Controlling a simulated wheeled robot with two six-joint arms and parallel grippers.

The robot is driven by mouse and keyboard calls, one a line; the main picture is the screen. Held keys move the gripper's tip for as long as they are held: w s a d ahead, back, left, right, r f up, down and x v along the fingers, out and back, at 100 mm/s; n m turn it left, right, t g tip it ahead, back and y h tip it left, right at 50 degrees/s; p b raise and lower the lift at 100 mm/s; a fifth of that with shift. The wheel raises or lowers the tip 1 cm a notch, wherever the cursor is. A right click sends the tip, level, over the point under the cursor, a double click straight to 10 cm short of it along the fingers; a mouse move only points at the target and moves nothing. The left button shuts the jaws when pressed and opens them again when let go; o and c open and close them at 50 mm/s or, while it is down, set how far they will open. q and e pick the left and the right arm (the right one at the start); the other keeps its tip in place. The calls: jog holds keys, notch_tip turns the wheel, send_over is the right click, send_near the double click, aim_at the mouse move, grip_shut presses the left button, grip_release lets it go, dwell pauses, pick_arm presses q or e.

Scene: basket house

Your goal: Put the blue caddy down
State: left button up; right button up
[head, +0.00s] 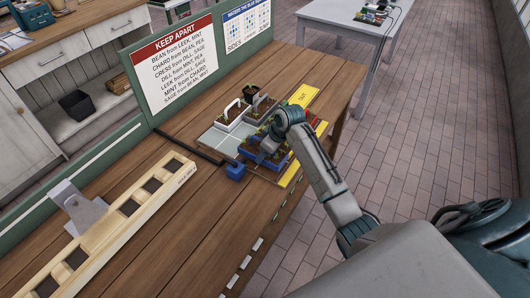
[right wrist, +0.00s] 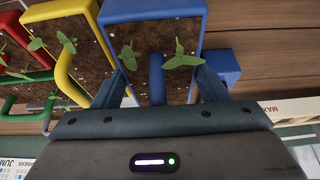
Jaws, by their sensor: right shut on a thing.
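The blue caddy (head: 280,163) is a soil-filled box with green seedlings. In the head view it is at the near side of the marked layout, partly hidden by my right gripper (head: 270,143). In the right wrist view the blue caddy (right wrist: 152,28) is below my right gripper (right wrist: 163,84), with its blue handle (right wrist: 157,78) between the fingers. My right gripper is shut on that handle. I cannot tell whether the caddy's base touches the surface. My left gripper is not in view.
A white caddy (head: 232,115) stands on the pale tiled pad (head: 214,141). A yellow caddy (right wrist: 84,55) is close beside the blue one. A small blue block (head: 235,172) is nearby. A wooden rack (head: 130,222) lies left. A keep-apart sign (head: 175,62) stands behind. Bare tabletop is in front.

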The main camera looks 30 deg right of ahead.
jog(key=shift+w+f, duration=0.1)
jog(key=shift+w, duration=0.45)
notch_tip(320, 180, down, 3)
jog(key=shift+p, duration=0.85)
jog(key=shift+f, duration=0.2)
jog(key=shift+f, duration=0.1)
jog(key=o, duration=0.8)
jog(key=shift+o, duration=0.3)
jog(key=b+v, duration=0.2)
jog(key=v, duration=1)
jog(key=shift+s, duration=0.1)
